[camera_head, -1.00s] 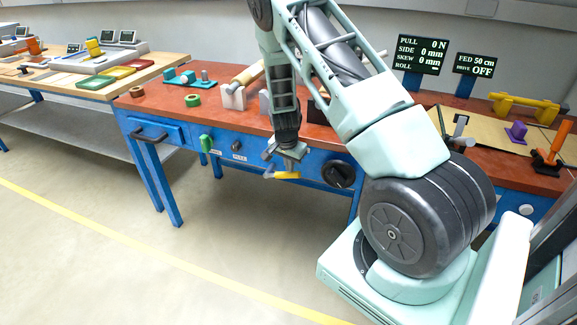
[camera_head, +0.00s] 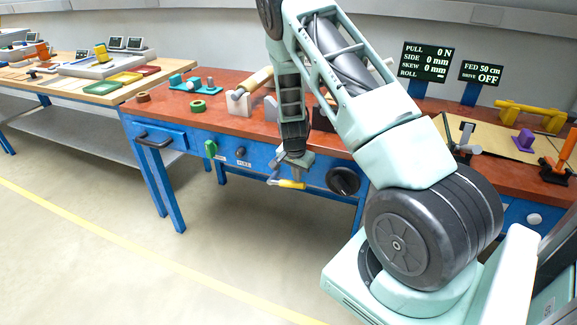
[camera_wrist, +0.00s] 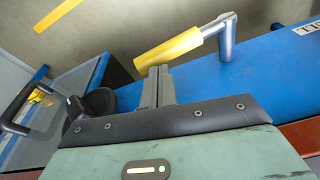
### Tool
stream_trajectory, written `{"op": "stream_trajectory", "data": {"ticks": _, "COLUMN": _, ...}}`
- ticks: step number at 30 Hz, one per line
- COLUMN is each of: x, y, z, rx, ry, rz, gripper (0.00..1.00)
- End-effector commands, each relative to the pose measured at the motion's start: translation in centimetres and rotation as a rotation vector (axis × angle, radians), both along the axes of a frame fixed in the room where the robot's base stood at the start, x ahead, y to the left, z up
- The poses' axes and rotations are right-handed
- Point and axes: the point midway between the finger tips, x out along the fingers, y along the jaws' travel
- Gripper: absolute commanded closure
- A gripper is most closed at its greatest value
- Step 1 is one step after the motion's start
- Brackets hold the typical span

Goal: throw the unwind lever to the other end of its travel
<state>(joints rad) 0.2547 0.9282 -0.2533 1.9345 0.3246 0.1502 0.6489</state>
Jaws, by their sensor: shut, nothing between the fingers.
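The lever, which looks like the unwind lever, has a yellow grip (camera_head: 291,184) on a grey metal arm at the front of the blue bench. In the wrist view its yellow grip (camera_wrist: 170,50) lies at a slant, joined at its right end to a bent metal rod (camera_wrist: 227,38). My gripper (camera_wrist: 158,68) is shut and empty, its fingertips right at the grip's lower edge; I cannot tell whether they touch. In the head view my gripper (camera_head: 293,170) is just above the grip and partly hides the lever's mount.
A black round knob (camera_head: 343,181) is right of the lever on the bench front. The red bench top (camera_head: 222,115) holds fixtures. The floor in front is clear.

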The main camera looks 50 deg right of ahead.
Motion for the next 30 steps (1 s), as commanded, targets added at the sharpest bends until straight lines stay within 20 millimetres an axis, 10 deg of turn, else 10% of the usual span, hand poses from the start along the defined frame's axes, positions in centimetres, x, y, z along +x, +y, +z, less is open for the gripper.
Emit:
{"op": "stream_trajectory", "data": {"ticks": 18, "x": -1.9, "y": 0.1, "z": 11.0, "rx": 0.000, "ry": -0.004, "rz": 0.001, "gripper": 1.00}}
{"op": "stream_trajectory", "data": {"ticks": 30, "x": -2.6, "y": 0.3, "z": 13.0, "rx": 0.000, "ry": 0.000, "rz": 0.001, "gripper": 1.00}}
